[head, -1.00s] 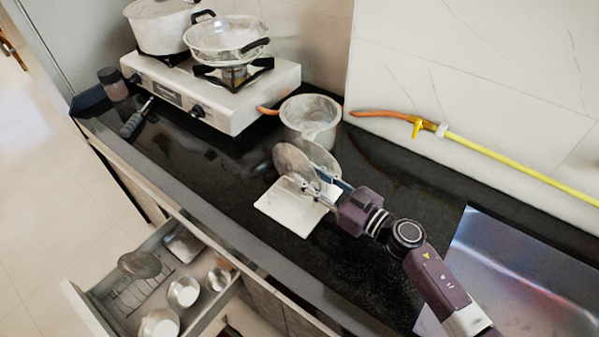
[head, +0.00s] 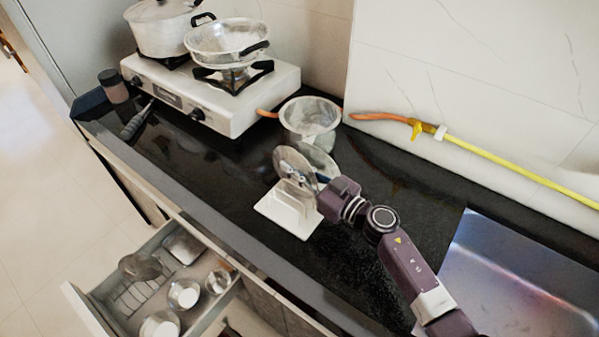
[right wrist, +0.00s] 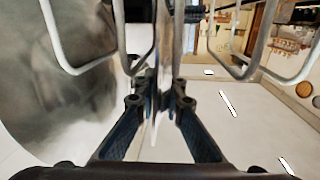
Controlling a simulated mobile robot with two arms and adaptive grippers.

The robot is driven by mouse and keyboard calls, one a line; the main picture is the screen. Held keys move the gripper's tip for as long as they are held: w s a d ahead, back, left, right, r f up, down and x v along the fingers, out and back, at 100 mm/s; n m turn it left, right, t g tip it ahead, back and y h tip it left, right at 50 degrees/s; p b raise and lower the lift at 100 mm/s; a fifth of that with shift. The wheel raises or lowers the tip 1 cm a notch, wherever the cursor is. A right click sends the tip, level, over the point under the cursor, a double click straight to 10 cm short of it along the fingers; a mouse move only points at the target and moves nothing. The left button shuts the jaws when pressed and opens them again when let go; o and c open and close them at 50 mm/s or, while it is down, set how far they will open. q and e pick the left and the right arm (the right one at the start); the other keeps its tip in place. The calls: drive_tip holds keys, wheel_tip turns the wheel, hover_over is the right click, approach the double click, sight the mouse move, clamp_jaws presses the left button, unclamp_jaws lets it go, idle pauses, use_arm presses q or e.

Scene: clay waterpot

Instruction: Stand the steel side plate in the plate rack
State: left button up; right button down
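The plate rack (head: 275,212), with a white base, stands on the dark counter. Its wire loops (right wrist: 75,68) show on both sides of my fingers in the right wrist view. A round steel plate (head: 290,160) stands on edge over the rack on the near side. It shows edge-on between my right fingertips (right wrist: 160,100). My right gripper (head: 308,188) reaches in from the right and looks shut on this plate. Whether the plate rests on the base is hidden. A second steel plate (head: 321,160) stands behind it, large at left in the right wrist view (right wrist: 60,90). My left gripper is out of view.
A steel pot (head: 310,118) stands close behind the plates. A white stove (head: 225,112) with two pans is at back left. An open drawer (head: 205,310) with steel cups is below front left. The sink (head: 510,275) is at right. Counter left of the rack is clear.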

idle(0.4)
wheel_tip(320, 180, up, 23)
drive_tip(key=s+d+n+y, duration=0.1)
drive_tip(key=n+y, duration=0.1)
drive_tip(key=y, duration=0.1)
drive_tip(key=b, duration=0.7)
hover_over(297, 165)
wheel_tip(297, 165, down, 14)
drive_tip(key=shift+a+r, duration=0.1)
drive_tip(key=shift+r, duration=0.15)
drive_tip(key=shift+w+f+b, duration=0.1)
drive_tip(key=shift+f+b, duration=0.55)
drive_tip(key=shift+f, duration=2)
drive_tip(key=shift+f, duration=0.1)
drive_tip(key=shift+f, duration=0.5)
drive_tip(key=c, duration=2)
unclamp_jaws()
drive_tip(key=shift+c, duration=0.2)
